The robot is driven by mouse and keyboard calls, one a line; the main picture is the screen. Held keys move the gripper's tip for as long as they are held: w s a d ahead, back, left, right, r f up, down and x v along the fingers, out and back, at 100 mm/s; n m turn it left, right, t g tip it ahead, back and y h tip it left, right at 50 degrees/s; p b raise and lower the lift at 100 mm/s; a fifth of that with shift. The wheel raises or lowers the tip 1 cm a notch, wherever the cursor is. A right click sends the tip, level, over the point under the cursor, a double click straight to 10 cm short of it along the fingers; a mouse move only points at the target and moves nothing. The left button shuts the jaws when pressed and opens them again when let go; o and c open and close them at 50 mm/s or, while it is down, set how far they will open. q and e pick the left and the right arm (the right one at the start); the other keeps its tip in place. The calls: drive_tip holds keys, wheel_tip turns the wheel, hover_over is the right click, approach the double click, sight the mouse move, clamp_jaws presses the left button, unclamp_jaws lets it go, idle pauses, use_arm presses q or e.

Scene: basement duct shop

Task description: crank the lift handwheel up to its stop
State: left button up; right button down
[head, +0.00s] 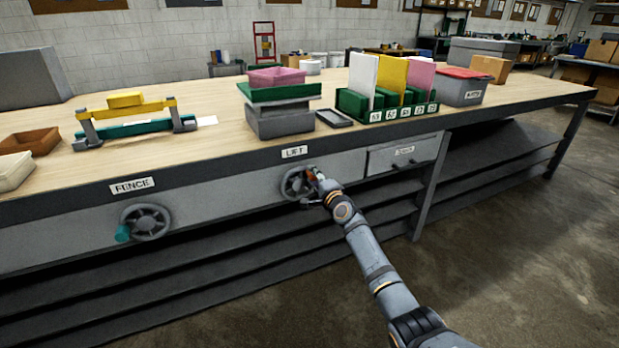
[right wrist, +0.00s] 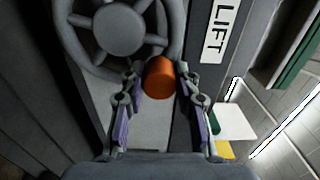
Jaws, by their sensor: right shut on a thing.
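The grey lift handwheel (head: 294,183) is on the bench's front panel under the LIFT label (head: 294,152). In the right wrist view the handwheel (right wrist: 118,30) fills the upper left, with its orange knob (right wrist: 159,77) between my right gripper's fingers. My right gripper (head: 318,180) is shut on this knob, at the right side of the wheel in the head view. The lift (head: 281,118) is a grey block with a green top plate (head: 280,93) carrying a pink tray (head: 276,76). My left gripper is not in view.
The FENCE handwheel (head: 146,221) with a teal knob is to the left on the same panel. A drawer (head: 404,155) is right of the lift wheel. A green rack (head: 386,103) with upright cards and a grey bin (head: 462,89) stand on the bench. Dark shelves lie below.

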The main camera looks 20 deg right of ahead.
drive_tip(key=shift+w+d+f+m, duration=0.15)
drive_tip(key=shift+d+m, duration=0.3)
drive_tip(key=shift+m, duration=0.55)
drive_tip(key=shift+d+f+m+b, duration=0.25)
drive_tip(key=shift+f+m+b, duration=0.25)
drive_tip(key=shift+m, duration=0.4)
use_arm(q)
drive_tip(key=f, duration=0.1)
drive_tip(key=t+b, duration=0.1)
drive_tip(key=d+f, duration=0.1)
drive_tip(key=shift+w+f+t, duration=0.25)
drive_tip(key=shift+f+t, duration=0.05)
use_arm(e)
drive_tip(key=m, duration=0.1)
drive_tip(key=f+m, duration=0.1)
drive_tip(key=m, duration=0.1)
drive_tip(key=f+m, duration=0.1)
drive_tip(key=m, duration=0.1)
drive_tip(key=shift+d+f, duration=0.25)
drive_tip(key=shift+d, duration=0.05)
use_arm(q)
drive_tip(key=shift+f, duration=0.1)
use_arm(e)
drive_tip(key=shift+m, duration=0.3)
